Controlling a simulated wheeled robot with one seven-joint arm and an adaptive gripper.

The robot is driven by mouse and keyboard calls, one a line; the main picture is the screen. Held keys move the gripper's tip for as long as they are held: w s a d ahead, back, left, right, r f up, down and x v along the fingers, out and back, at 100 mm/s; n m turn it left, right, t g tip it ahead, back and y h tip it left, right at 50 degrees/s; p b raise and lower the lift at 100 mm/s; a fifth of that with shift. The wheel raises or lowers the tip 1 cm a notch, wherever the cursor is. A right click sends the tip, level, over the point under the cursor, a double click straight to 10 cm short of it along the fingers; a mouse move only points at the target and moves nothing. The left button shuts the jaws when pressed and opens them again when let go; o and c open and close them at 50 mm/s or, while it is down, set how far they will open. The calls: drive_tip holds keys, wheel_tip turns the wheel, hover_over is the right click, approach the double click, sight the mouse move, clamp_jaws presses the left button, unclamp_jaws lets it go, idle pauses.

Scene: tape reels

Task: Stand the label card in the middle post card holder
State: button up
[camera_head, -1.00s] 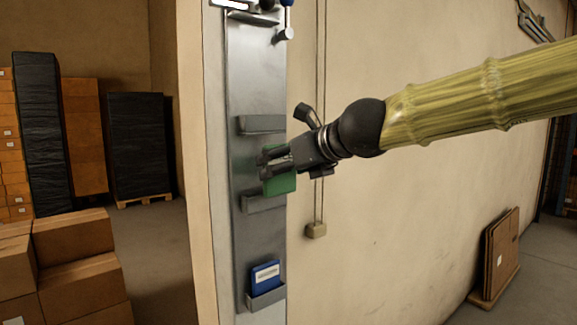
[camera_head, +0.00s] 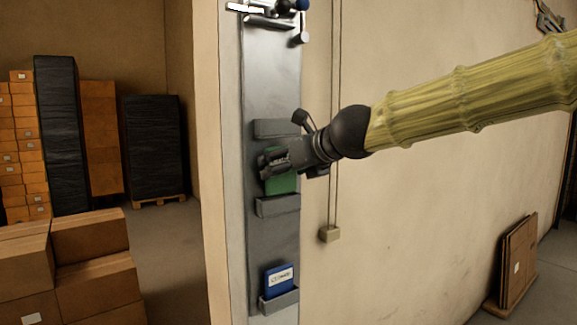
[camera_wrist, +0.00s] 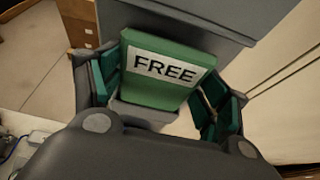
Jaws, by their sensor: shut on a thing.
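The green label card (camera_head: 281,184), marked FREE in the wrist view (camera_wrist: 163,70), is held upright by my gripper (camera_head: 270,163). The gripper is shut on it, with a finger at each side in the wrist view. The grey middle card holder (camera_head: 278,207) is on the metal post, right below the card. The card's lower edge is at or just above the holder's rim; I cannot tell whether it is inside. In the wrist view a grey part (camera_wrist: 145,114), likely the holder, shows under the card's lower edge.
An empty-looking upper holder (camera_head: 277,128) sits above on the post (camera_head: 265,85). A lower holder (camera_head: 280,300) has a blue card (camera_head: 279,280) in it. Cardboard boxes (camera_head: 90,245) stand at the left. A cord with a small box (camera_head: 329,234) hangs on the wall at the right.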

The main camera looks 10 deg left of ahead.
sight(283, 179)
drive_tip(key=shift+w+a, duration=0.5)
drive_tip(key=shift+a, duration=0.05)
drive_tip(key=shift+f+b, duration=1.65)
drive_tip(key=shift+f, duration=0.2)
drive_tip(key=o, duration=1.1)
drive_tip(key=shift+s+d, duration=0.1)
drive_tip(key=shift+d, duration=0.05)
drive_tip(key=v, duration=1.1)
drive_tip(key=shift+s+d+r, duration=0.15)
drive_tip(key=shift+s+d, duration=0.1)
